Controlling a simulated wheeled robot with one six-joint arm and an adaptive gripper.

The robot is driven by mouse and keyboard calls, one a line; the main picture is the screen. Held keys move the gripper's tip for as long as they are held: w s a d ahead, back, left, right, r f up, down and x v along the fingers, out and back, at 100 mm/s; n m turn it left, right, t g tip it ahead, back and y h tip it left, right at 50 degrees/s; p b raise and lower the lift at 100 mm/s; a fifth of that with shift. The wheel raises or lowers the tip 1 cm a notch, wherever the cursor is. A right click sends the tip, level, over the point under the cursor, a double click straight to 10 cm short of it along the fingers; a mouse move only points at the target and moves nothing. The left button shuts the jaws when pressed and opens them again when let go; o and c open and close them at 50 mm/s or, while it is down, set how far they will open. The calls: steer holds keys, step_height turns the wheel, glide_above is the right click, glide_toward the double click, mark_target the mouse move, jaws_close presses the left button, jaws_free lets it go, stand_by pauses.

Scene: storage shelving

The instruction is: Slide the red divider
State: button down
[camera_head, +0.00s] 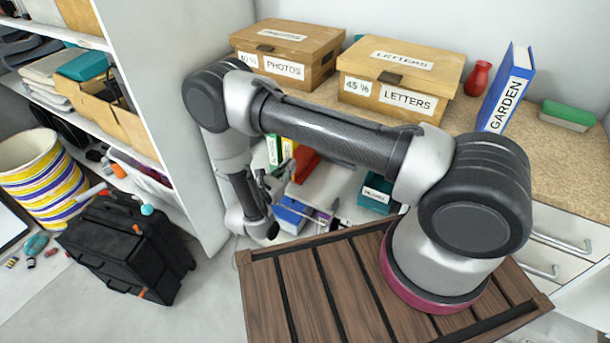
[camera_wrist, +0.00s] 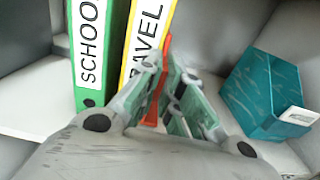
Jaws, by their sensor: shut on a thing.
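The red divider (camera_head: 303,165) stands upright on the shelf under the countertop, partly hidden by my arm. In the wrist view the red divider (camera_wrist: 154,100) shows as a thin red edge between my fingers, right beside the yellow binder (camera_wrist: 148,40). My gripper (camera_wrist: 166,72) is shut on the divider, and its fingers hide much of it. In the head view my gripper (camera_head: 275,182) is at the shelf opening, left of the divider's visible part.
A green SCHOOL binder (camera_wrist: 90,50) stands left of the yellow one. A teal box (camera_wrist: 262,95) with a white label sits to the right, with bare shelf between. Carton boxes (camera_head: 400,75) stand on the countertop above. A black case (camera_head: 125,245) stands on the floor at left.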

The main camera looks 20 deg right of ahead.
steer(key=w+a, duration=1.2)
steer(key=shift+a, duration=0.1)
steer(key=c, duration=1.6)
jaws_free()
steer(key=v, duration=1.2)
